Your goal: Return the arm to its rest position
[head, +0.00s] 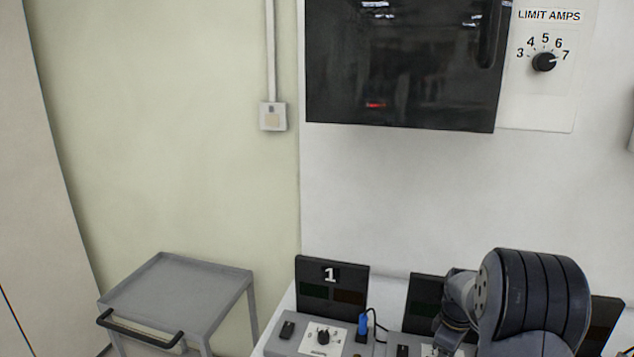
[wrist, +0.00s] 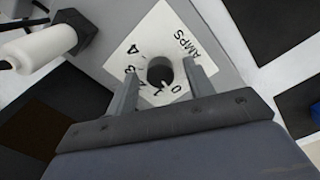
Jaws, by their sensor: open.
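My gripper (wrist: 158,82) is open in the wrist view. Its two fingers stand on either side of a dark round knob (wrist: 160,70) on a white dial plate marked AMPS; I cannot tell whether they touch it. In the head view my dark arm (head: 535,300) reaches over the bench at the lower right and hides part of the units there. The fingers do not show in the head view.
A grey unit (head: 292,346) with a panel marked 1 (head: 331,275) and a blue plug (head: 363,325) stands left of my arm. A grey cart (head: 185,285) is at lower left. A dark cabinet door (head: 400,70) and LIMIT AMPS dial (head: 544,62) are on the wall. A white cylindrical part (wrist: 40,48) lies beside the knob.

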